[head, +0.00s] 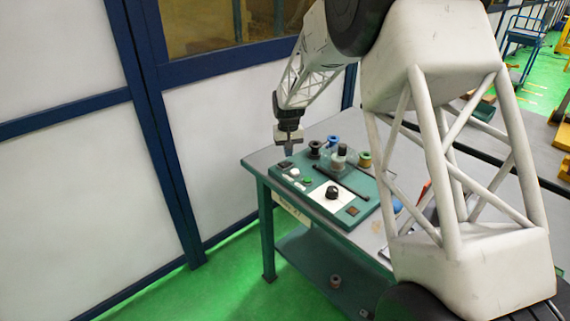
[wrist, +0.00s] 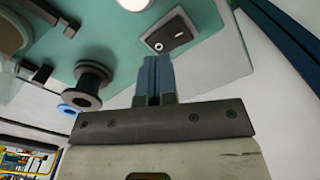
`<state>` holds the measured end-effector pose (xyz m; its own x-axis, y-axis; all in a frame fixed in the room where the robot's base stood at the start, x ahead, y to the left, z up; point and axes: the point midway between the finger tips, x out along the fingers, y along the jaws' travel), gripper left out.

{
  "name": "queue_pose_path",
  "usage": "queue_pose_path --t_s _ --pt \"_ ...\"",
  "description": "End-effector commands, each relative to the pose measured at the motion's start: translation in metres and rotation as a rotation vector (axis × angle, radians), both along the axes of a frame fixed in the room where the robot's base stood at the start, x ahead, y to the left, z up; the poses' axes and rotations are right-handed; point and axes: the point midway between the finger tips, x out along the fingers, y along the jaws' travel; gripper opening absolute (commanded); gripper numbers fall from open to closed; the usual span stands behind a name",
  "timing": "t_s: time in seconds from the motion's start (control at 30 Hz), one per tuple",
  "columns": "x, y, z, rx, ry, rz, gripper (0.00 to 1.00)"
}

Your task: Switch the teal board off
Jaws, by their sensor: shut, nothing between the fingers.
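The teal board (head: 362,186) lies on the table; it also shows in the wrist view (wrist: 215,65). A black rocker switch (wrist: 170,32) with a circle mark and a line mark sits near the board's corner. The switch appears small and dark in the head view (head: 285,164). I cannot tell which side of the rocker is pressed down. My gripper (head: 289,151) points down above that corner, close to the switch. Its blue fingertips (wrist: 154,62) are together and empty, just beside the circle-marked end of the switch. Contact is not clear.
A dark rod (head: 340,182), a round black knob (head: 332,192) and a green button (head: 307,180) are on the board. A white wall stands left of the table.

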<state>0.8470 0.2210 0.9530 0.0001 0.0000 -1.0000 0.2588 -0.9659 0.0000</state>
Motion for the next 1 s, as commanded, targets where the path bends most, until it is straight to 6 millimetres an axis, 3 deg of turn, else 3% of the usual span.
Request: queue_pose_path --t_s 0.7,1.0 --pt "0.0 0.0 0.039 0.0 -0.001 0.0 0.0" --pt "0.0 0.0 0.042 0.0 0.0 0.0 0.0"
